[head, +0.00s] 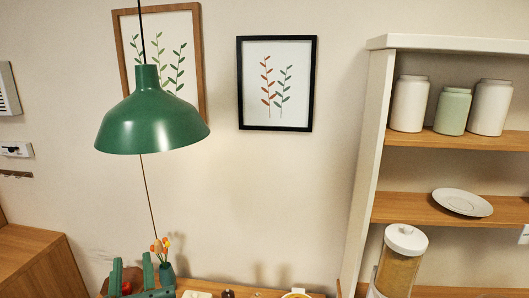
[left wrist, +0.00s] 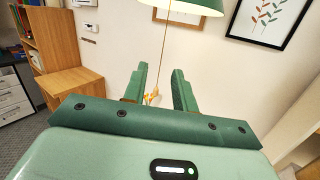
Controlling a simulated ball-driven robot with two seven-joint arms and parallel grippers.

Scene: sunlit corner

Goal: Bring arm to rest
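My left gripper (head: 115,262) is at the bottom left of the head view, its two green fingers upright and apart. In the left wrist view its fingers (left wrist: 158,80) also stand apart with nothing held between them. A small vase with orange and yellow flowers (head: 165,268) is close to the right finger in the head view. The flowers (left wrist: 152,96) show in the gap between the fingers in the wrist view, beyond them. My right gripper is in neither view.
A green lamp (head: 152,118) hangs above the gripper. A wooden table edge (head: 235,288) shows at the bottom, with small items cut off. A shelf (head: 440,210) with jars and a plate (head: 462,202) stands at right. A wooden cabinet (head: 35,265) is at left.

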